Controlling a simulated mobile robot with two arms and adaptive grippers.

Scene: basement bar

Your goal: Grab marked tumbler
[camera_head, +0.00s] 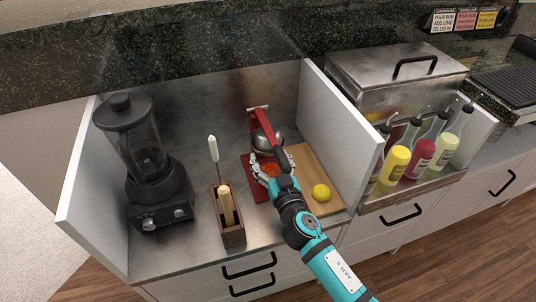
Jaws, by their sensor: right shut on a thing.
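My right gripper (270,172) is at the red press on the steel counter. Its light fingers are closed around a small orange-red thing (271,169), seen from above. This may be the tumbler, but its sides and any mark are hidden by the fingers and the wrist. It sits just in front of and below the press's metal bowl (266,140). Whether it rests on the press's base or is lifted cannot be told. My left gripper is not in view.
The red press (258,122) stands close behind my right gripper. A wooden board (309,172) with a yellow lemon (321,192) lies to the right, beside a white partition (340,125). A wooden utensil box (231,236) and a black blender (150,160) stand left. Several bottles stand beyond the partition.

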